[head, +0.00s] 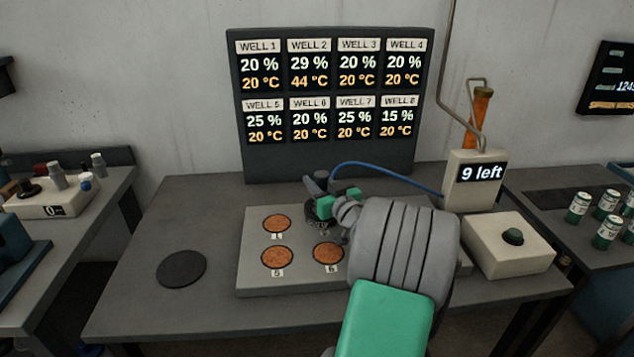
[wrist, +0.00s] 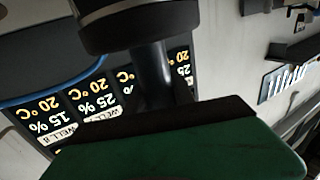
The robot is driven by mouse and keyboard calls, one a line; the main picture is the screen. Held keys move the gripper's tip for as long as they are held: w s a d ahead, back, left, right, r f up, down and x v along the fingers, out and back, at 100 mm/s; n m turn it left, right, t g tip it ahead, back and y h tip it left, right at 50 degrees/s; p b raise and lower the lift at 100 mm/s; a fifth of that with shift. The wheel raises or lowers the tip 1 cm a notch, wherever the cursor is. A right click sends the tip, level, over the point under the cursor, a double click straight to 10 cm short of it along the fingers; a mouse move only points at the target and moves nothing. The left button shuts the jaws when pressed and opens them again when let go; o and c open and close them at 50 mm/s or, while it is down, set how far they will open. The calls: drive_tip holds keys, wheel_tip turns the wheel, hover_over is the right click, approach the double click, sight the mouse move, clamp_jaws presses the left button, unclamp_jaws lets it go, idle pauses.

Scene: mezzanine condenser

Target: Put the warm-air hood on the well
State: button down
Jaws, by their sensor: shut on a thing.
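My gripper (head: 335,200), with green parts, is shut on the dark warm-air hood (head: 318,212). In the wrist view, the hood's round dark body (wrist: 120,28) and its dark stem (wrist: 153,75) show beyond a green finger. The hood is at the second place in the back row of the grey well block (head: 300,286), covering that spot. I cannot tell whether it rests fully on the block. Three brown wells show: one back left (head: 276,223), well 5 (head: 277,257) and well 6 (head: 327,253). My arm hides the block's right part. The display (head: 330,160) reads 29 % and 44 °C for well 2; the others read 20 °C.
A blue hose (head: 385,171) runs from the hood area to a pale box reading "9 left" (head: 474,195). A pale box with a dark button (head: 513,237) stands at right. A dark round disc (head: 181,268) lies at left. Several cans (head: 607,232) stand on the right table.

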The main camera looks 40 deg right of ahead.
drive_tip(key=shift+r, duration=0.1)
drive_tip(key=shift+f+b, duration=0.25)
drive_tip(key=shift+b, duration=0.1)
drive_tip(key=c, duration=1.1)
unclamp_jaws()
drive_tip(key=shift+o, duration=0.2)
drive_tip(key=shift+r+p, duration=0.3)
drive_tip(key=shift+p, duration=0.1)
drive_tip(key=b+v, duration=0.2)
drive_tip(key=v, duration=1)
drive_tip(key=shift+f, duration=0.1)
